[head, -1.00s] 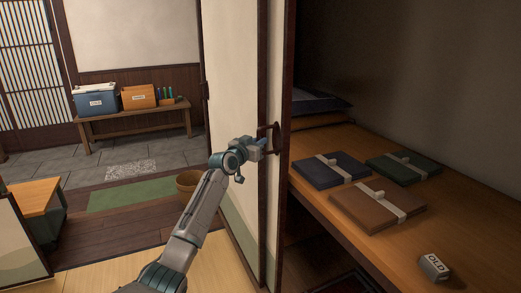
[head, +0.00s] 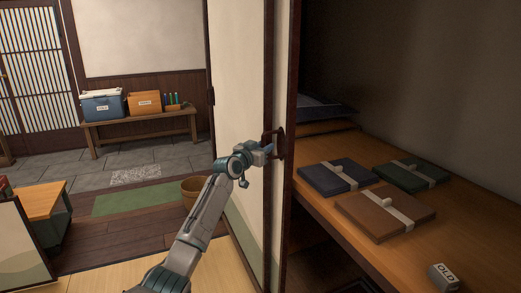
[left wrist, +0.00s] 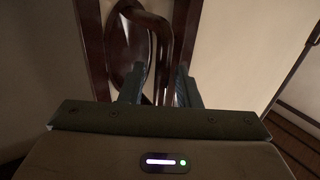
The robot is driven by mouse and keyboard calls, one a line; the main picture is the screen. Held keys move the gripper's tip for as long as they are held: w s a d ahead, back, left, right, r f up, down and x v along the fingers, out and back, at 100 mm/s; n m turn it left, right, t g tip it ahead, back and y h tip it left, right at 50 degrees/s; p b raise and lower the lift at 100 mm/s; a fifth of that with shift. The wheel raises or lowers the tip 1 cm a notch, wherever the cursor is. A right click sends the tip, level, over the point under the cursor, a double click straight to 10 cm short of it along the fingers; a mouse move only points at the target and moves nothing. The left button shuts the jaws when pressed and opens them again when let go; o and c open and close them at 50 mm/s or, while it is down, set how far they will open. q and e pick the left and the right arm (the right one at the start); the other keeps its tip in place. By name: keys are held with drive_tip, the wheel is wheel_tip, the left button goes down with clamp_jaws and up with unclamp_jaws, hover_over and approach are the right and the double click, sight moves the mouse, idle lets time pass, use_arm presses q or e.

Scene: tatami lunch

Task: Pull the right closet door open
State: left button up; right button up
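The closet door (head: 236,100) is a pale sliding panel with dark framing, seen at a steep angle in the middle of the head view. Its dark bow handle (head: 281,145) stands on the dark frame by the closet opening. In the left wrist view the handle (left wrist: 164,45) is a reddish-brown bar over an oval plate. My left gripper (head: 268,149) is at this handle. Its two fingers (left wrist: 160,88) stand on either side of the bar, with narrow gaps showing, so it looks open around it. My right gripper is not in view.
Right of the door, a wooden closet shelf (head: 468,215) holds blue (head: 325,183), green (head: 418,168) and brown (head: 372,218) flat bundles and a box marked OLD (head: 443,277). At left are a bench (head: 130,126), a basket (head: 193,190) and a low cabinet (head: 42,203).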

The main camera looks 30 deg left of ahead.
use_arm(q)
drive_tip(key=s, duration=1)
drive_tip(key=shift+s+a, duration=0.35)
drive_tip(key=shift+a, duration=0.05)
